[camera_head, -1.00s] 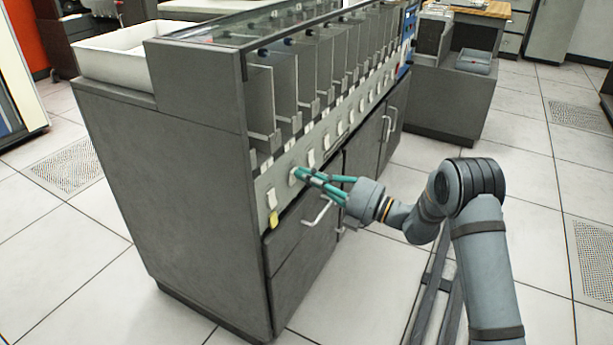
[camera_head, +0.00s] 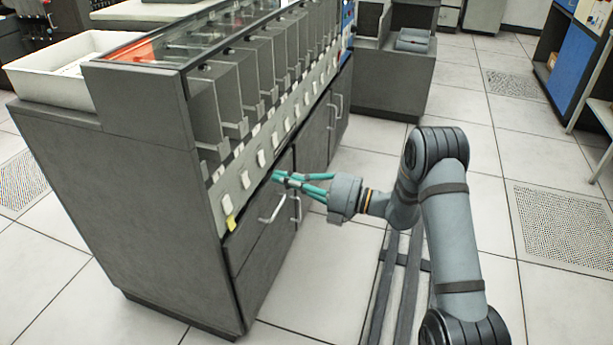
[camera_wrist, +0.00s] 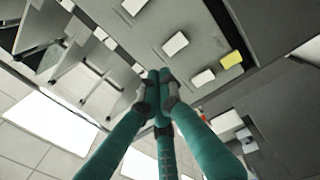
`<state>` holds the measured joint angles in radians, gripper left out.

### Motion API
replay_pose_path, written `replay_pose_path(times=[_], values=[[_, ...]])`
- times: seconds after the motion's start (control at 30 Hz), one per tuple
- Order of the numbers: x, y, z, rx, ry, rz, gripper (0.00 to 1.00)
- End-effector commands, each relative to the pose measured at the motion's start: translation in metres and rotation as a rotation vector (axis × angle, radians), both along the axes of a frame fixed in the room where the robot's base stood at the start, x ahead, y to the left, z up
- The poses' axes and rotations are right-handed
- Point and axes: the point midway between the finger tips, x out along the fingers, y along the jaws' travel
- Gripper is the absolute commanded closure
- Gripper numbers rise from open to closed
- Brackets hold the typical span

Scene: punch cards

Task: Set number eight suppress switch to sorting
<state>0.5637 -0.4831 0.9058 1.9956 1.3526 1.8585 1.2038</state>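A row of small white switches runs along the light panel on the front of the dark grey card sorter. In the head view the nearest ones are the first (camera_head: 227,203), second (camera_head: 245,179) and third (camera_head: 261,158). A yellow tab (camera_head: 231,222) sits by the first. Labels are unreadable, so I cannot tell which is number eight. My gripper (camera_head: 277,177) has teal fingers with their tips together, empty, just off the panel's lower edge, apart from the switches. In the wrist view the closed tips (camera_wrist: 163,84) show below two white switches (camera_wrist: 203,78) (camera_wrist: 175,43).
The card sorter (camera_head: 135,190) has several upright card pockets above the panel. Cupboard handles (camera_head: 271,208) stick out below my gripper. A white tray (camera_head: 70,68) sits on its far left end. The tiled floor (camera_head: 500,300) at right is open.

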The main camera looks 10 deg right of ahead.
Motion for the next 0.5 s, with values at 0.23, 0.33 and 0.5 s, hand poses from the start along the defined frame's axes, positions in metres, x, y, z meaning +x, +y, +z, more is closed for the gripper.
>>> replay_pose_path(times=[0.23, 0.33, 0.5], values=[[-0.020, -0.042, 0.007, 0.000, 0.001, -0.002, 1.00], [-0.024, -0.051, 0.008, 0.000, 0.000, -0.001, 1.00], [-0.028, -0.058, 0.008, 0.001, 0.000, 0.000, 1.00]])
